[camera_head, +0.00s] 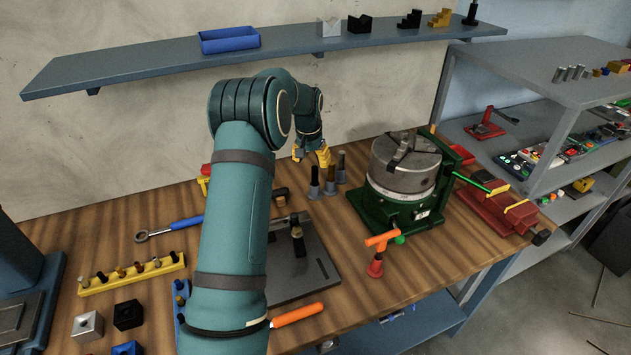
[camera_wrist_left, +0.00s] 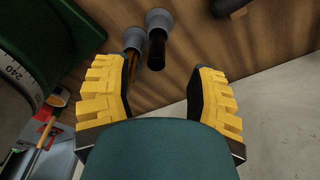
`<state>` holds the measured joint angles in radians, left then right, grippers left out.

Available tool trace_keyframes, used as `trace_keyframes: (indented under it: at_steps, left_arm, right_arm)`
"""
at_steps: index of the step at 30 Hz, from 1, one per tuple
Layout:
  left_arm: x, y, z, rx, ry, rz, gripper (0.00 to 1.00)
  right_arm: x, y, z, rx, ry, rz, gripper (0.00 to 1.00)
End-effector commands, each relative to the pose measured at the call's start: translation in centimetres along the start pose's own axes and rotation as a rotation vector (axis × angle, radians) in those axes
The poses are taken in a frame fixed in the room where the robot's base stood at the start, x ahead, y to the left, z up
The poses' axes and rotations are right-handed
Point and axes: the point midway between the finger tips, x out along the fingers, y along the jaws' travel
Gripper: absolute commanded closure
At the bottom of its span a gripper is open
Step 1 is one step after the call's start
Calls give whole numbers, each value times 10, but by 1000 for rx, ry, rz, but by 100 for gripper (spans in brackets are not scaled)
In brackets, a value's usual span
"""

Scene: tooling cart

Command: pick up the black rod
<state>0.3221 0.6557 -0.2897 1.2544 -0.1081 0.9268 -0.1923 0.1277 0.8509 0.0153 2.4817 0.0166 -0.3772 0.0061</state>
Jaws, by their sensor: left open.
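The black rod (camera_wrist_left: 157,50) stands in a grey conical holder in the left wrist view, between my open yellow fingers and a little beyond them. In the head view it appears to be the leftmost rod (camera_head: 315,174) of a small group beside the green machine. A brown rod (camera_wrist_left: 131,60) in a similar holder stands close beside it. My left gripper (camera_head: 311,156) is open and empty, above and slightly behind the rods; it also shows in the left wrist view (camera_wrist_left: 166,100). My right gripper is not in view.
A green machine with a round metal chuck (camera_head: 403,165) stands right of the rods. A grey plate (camera_head: 309,272) with a dark clamp lies in front. A blue-handled wrench (camera_head: 170,228) lies left. A wall shelf (camera_head: 285,48) runs above, behind my arm.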

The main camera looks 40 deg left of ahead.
Motion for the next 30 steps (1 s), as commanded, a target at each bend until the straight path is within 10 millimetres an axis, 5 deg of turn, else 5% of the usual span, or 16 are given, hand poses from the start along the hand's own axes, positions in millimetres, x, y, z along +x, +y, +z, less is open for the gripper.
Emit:
trace_keyframes:
  at_steps: [21,30]
  left_arm:
    - [83,3,-5,0,0,0,43]
    - [88,3,-5,0,2,0,43]
  right_arm:
    - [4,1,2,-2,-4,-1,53]
    - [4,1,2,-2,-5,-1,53]
